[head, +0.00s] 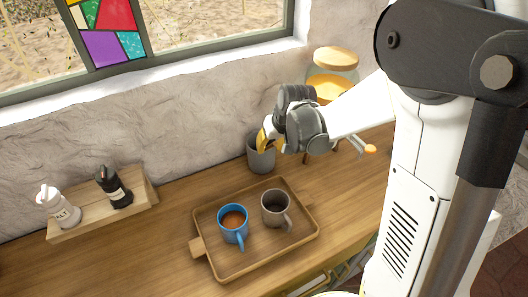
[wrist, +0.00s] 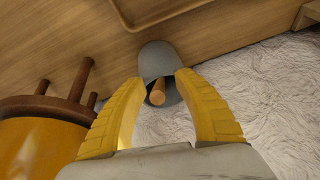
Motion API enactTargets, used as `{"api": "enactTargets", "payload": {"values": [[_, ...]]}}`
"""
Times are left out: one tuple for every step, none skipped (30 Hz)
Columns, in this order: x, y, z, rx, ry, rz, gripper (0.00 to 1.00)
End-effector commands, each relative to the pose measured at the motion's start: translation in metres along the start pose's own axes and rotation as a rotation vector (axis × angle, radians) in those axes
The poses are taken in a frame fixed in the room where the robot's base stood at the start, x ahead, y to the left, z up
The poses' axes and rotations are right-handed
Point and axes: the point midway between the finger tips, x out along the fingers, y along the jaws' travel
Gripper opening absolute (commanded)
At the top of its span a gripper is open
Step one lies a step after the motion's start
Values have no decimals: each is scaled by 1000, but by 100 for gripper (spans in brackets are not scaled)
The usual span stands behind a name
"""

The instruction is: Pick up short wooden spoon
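A grey cup-shaped holder (head: 262,160) stands on the counter against the wall. In the wrist view the same holder (wrist: 158,58) is straight ahead, and a short wooden piece (wrist: 158,92), likely the spoon, shows at its dark opening. Only its end is clear; the rest is hidden inside. My gripper (wrist: 157,76) is open, with its yellow fingers apart on either side of the holder's opening and the wooden end between them. I cannot tell whether they touch it. In the head view my gripper (head: 266,141) is at the holder's rim and hides the spoon.
A yellow-filled jar (head: 333,86) with a wooden lid stands right of the holder; the jar (wrist: 45,148) is close beside the left finger. A wooden tray (head: 213,262) with a blue mug (head: 233,229) and grey mug (head: 273,211) lies in front. A shaker rack (head: 86,214) is left.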

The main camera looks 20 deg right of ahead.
Motion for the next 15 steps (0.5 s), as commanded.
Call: {"api": "enactTargets", "payload": {"values": [[0, 0, 0, 0, 0, 0, 37], [-1, 0, 0, 0, 0, 0, 37], [-1, 0, 0, 0, 0, 0, 30], [-1, 0, 0, 0, 0, 0, 20], [-1, 0, 0, 0, 0, 0, 11], [-1, 0, 0, 0, 0, 0, 0], [-1, 0, 0, 0, 0, 0, 0], [-1, 0, 0, 0, 0, 0, 0], [-1, 0, 0, 0, 0, 0, 0], [-1, 0, 0, 0, 0, 0, 0], [-1, 0, 0, 0, 0, 0, 0], [-1, 0, 0, 0, 0, 0, 0], [-1, 0, 0, 0, 0, 0, 0], [-1, 0, 0, 0, 0, 0, 0], [-1, 0, 0, 0, 0, 0, 0]]}}
